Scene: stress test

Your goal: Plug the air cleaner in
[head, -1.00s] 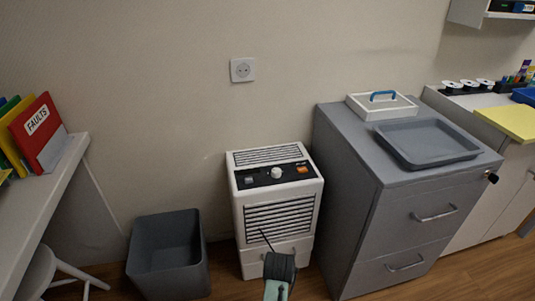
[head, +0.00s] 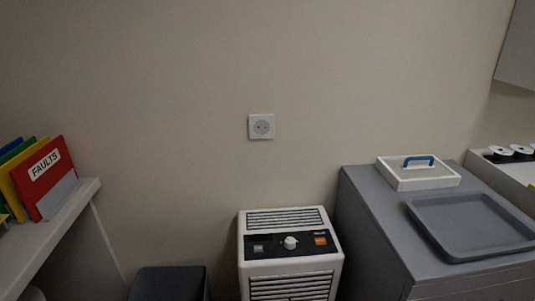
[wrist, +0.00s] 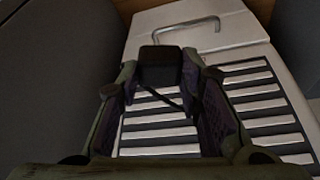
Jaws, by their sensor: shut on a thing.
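The air cleaner (head: 290,262) is a white box with louvres and a dark control panel, standing against the wall; its lower part is cut off in the head view. Its louvred front (wrist: 165,130) fills much of the wrist view. A white wall socket (head: 262,126) is above it, slightly left. My gripper (wrist: 162,68) shows only in the wrist view, in front of the air cleaner. Its fingers are shut on a dark plug (wrist: 160,70), with a thin dark cord running below it. The plug's pins cannot be made out.
A grey drawer cabinet (head: 385,238) stands right of the air cleaner, carrying a grey tray (head: 475,228) and a white lidded box (head: 418,180). A dark bin (head: 168,284) is to the left, and a shelf with folders (head: 45,178) further left. The wall around the socket is clear.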

